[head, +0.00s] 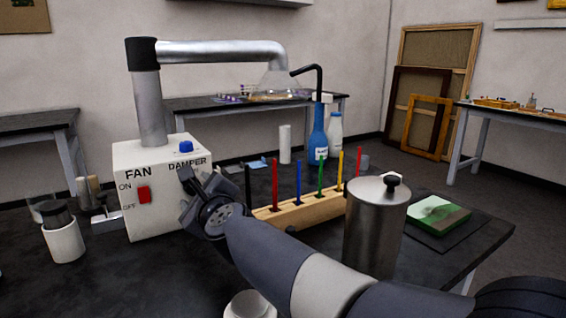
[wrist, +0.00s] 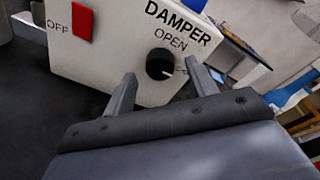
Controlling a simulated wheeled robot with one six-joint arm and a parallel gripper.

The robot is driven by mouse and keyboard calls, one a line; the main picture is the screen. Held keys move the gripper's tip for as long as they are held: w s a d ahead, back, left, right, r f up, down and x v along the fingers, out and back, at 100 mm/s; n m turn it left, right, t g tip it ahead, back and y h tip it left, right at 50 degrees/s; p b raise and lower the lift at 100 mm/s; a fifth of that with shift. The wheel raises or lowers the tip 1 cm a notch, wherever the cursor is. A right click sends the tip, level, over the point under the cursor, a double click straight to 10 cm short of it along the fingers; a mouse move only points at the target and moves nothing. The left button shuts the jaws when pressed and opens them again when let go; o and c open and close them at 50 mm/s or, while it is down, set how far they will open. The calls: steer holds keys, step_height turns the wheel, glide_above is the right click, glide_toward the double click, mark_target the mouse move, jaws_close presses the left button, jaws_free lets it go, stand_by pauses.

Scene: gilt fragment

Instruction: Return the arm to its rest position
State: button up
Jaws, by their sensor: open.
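My gripper (head: 187,180) is at the front of the white fan box (head: 135,215), its arm reaching in from the lower right. In the wrist view my gripper (wrist: 156,82) is open, with a black damper knob (wrist: 160,64) showing between and beyond its two fingertips. The knob has a white pointer mark directed right, below the word OPEN. I cannot tell whether the fingers touch the knob. In the head view the gripper hides the knob.
The box has a red switch (head: 144,194) and a silver duct (head: 220,51). A wooden rack (head: 300,215) of coloured sticks and a metal canister (head: 375,230) stand close to my arm.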

steer(key=shift+w+a, duration=0.35)
steer(key=shift+w, duration=0.2)
steer(key=shift+s+d, duration=0.1)
steer(key=p+v, duration=0.2)
steer(key=v, duration=0.9)
steer(key=w+a+f+n+t+h+p, duration=0.1)
steer(key=w+a+n+p, duration=0.5)
steer(key=n+p, duration=0.8)
steer(key=w+n+t, duration=0.1)
steer(key=w+n, duration=0.1)
steer(key=w, duration=0.1)
steer(key=shift+a+f+p, duration=0.15)
steer(key=shift+f+p, duration=0.2)
steer(key=shift+p, duration=0.05)
steer(key=shift+f+n, duration=0.1)
steer(key=shift+n, duration=0.3)
